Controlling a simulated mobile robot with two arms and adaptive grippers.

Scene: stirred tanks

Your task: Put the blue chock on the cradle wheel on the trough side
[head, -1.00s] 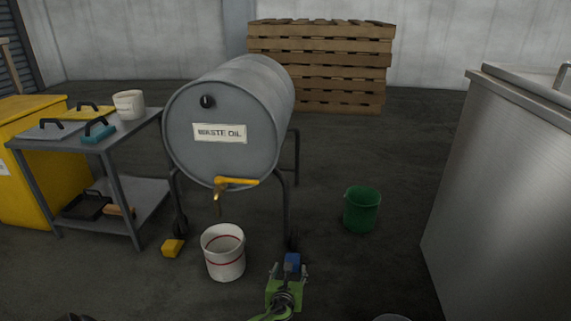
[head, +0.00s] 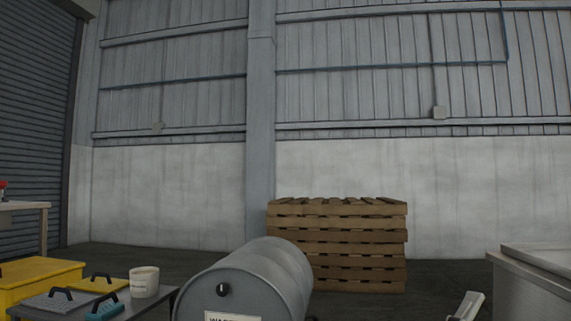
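Neither gripper can be made out. A pale grey angled piece at the bottom right, left of the steel tank, looks like part of my arm, but I cannot tell which part.
A pallet stack (head: 337,246) stands behind the drum against the wall. A cart (head: 165,303) with lids and a white tub (head: 144,282) is at left, beside a yellow bin (head: 40,278). The steel trough (head: 530,290) is at right. The floor near me is hidden.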

